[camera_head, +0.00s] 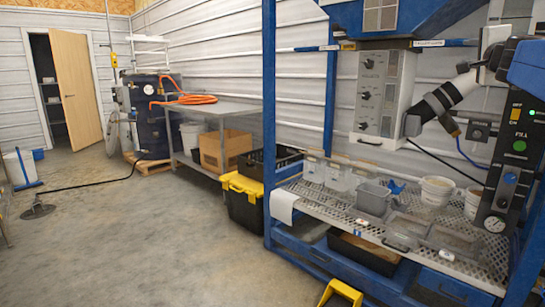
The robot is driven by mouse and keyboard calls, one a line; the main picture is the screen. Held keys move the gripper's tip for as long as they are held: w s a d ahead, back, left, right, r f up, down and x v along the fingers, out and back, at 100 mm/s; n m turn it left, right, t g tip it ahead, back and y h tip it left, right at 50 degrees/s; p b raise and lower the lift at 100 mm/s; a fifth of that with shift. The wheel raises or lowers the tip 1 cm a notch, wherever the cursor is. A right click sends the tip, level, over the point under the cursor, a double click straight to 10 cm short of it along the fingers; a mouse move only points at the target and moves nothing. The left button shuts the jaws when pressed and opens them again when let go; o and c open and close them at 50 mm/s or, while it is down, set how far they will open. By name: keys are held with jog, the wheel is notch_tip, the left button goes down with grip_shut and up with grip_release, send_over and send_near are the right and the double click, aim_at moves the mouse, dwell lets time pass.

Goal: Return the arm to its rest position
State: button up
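A jointed white and black part, which looks like my arm, reaches in from the upper right in front of the blue hopper frame (269,120). Its lower end is close to the grey control box (383,98) and the dark panel with a green FILL button (519,146). I cannot make out two fingertips there, so whether my gripper is open or shut does not show. No held object can be made out.
A mesh shelf (345,219) below carries clear containers, a grey tub (373,198) and white buckets (436,190). A yellow-lidded black crate (243,200) and a steel table (215,108) stand left of the frame. The concrete floor (130,240) at left is mostly clear.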

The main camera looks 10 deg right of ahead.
jog(key=a+f+n+g+y, duration=0.1)
jog(key=a+f+n+y, duration=0.25)
jog(key=a+f, duration=0.4)
jog(key=a+f+n+g+y, duration=0.1)
jog(key=a+f+n+y, duration=0.3)
jog(key=a, duration=0.6)
jog(key=s+a+f+n+g+y, duration=0.1)
jog(key=s+a+f+n+g, duration=0.2)
jog(key=a+f, duration=0.4)
jog(key=s+a+f+n+g+y, duration=0.1)
jog(key=s+a+f+n, duration=0.2)
jog(key=s+a+f, duration=0.35)
jog(key=s+a+f+n+g+h, duration=0.1)
jog(key=s+f+n+g, duration=0.2)
jog(key=s+f, duration=0.7)
jog(key=s+f+n+g+h, duration=0.1)
jog(key=s+f+n+g, duration=0.3)
jog(key=s+f, duration=0.7)
notch_tip(320, 180, down, 8)
jog(key=shift+s+a+r, duration=0.15)
jog(key=shift+s+a, duration=0.1)
jog(key=shift+a, duration=0.1)
